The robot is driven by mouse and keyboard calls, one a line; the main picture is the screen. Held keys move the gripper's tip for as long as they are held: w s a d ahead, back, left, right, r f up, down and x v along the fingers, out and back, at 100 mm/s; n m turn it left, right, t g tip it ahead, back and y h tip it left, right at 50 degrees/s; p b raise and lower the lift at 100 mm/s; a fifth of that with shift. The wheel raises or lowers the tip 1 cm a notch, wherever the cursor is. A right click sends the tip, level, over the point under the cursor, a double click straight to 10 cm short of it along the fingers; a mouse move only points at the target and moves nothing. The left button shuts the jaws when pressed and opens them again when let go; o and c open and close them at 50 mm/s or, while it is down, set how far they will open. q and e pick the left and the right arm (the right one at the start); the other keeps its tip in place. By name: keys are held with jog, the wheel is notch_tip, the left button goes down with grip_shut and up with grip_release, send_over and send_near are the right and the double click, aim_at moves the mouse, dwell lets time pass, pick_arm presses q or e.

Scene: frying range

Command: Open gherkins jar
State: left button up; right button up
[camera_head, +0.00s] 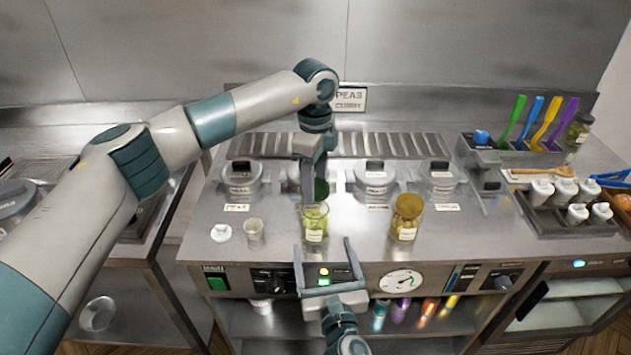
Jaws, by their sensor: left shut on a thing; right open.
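A glass jar with green contents (315,222) and a pale label stands upright on the steel counter; it looks like the gherkins jar, though I cannot read the label. Its top looks open. My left gripper (314,188) reaches down from above and is shut on a dark green round lid (321,189), which appears just above and behind the jar's rim. My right gripper (325,262) is open and empty at the counter's front edge, its fingers pointing toward the jar from below. I cannot tell whether they touch it.
A jar with a yellow-brown lid (408,215) stands to the right. A small cup (253,229) and a white knob-like piece (221,233) are on the left. Lidded pots (375,178) line the back. A rack of white shakers (567,195) is at far right.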

jog(key=shift+d, duration=0.1)
